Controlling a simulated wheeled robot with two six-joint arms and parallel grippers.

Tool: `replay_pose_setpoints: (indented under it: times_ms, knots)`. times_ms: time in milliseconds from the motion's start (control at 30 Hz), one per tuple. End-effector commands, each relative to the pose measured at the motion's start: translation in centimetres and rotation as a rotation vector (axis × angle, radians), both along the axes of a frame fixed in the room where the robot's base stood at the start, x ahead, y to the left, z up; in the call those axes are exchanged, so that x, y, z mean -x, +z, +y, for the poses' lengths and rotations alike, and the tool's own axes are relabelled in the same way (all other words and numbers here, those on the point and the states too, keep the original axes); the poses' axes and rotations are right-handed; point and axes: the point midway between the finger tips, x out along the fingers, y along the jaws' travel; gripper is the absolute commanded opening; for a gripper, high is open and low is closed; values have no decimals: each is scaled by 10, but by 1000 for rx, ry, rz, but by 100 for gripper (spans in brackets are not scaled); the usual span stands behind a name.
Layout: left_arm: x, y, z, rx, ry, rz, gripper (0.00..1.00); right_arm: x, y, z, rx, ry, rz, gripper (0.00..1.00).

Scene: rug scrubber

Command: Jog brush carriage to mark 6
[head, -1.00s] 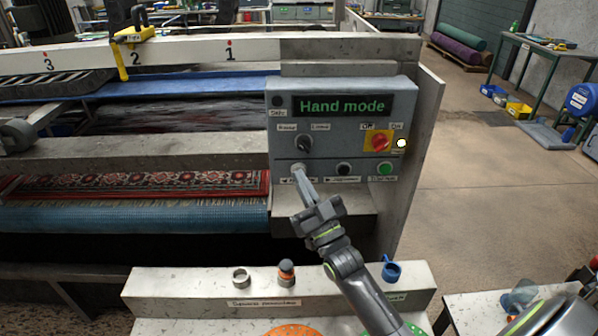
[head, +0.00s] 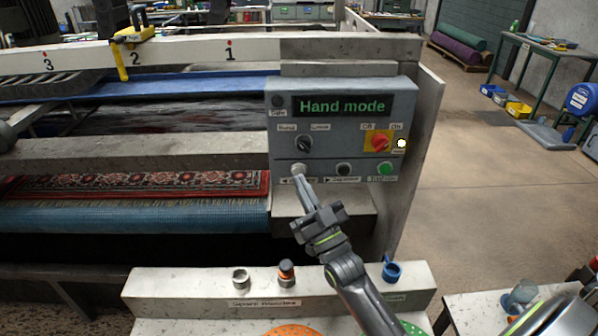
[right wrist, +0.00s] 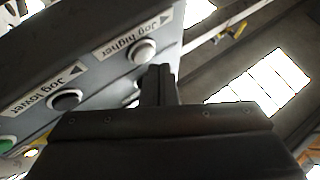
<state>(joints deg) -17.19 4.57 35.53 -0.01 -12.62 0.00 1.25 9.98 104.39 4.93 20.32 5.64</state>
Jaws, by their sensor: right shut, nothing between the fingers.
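The grey control panel (head: 325,120) reads "Hand mode". Its white button (head: 298,169) is labelled "Jog higher" in the right wrist view (right wrist: 143,51). The black button (head: 344,169) beside it is labelled "Jog lower" in that view (right wrist: 66,99). My right gripper (head: 300,182) is shut and empty, its tips just below the white button; contact cannot be told. Part of a grey carriage-like piece (head: 7,138) shows at the left edge, mostly out of frame. My left gripper is not in view.
A yellow clamp-like piece (head: 122,60) hangs over the rail near mark 2. A red knob (head: 380,143) and a green button (head: 385,169) are on the panel's right. A ledge (head: 190,285) with small fittings stands in front. A patterned rug (head: 140,185) lies left.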

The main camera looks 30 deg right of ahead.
Motion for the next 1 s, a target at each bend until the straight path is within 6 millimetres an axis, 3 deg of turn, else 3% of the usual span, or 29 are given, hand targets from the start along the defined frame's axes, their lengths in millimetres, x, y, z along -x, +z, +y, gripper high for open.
replay_pose_setpoints:
  times_ms: [333,800,1000]
  knots:
    - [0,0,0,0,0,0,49,3,0,1,0,0,0,0]
    - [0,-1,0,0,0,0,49,42,0,20,1,-1,0,0]
    - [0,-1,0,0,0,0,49,46,0,22,1,-1,-1,0]
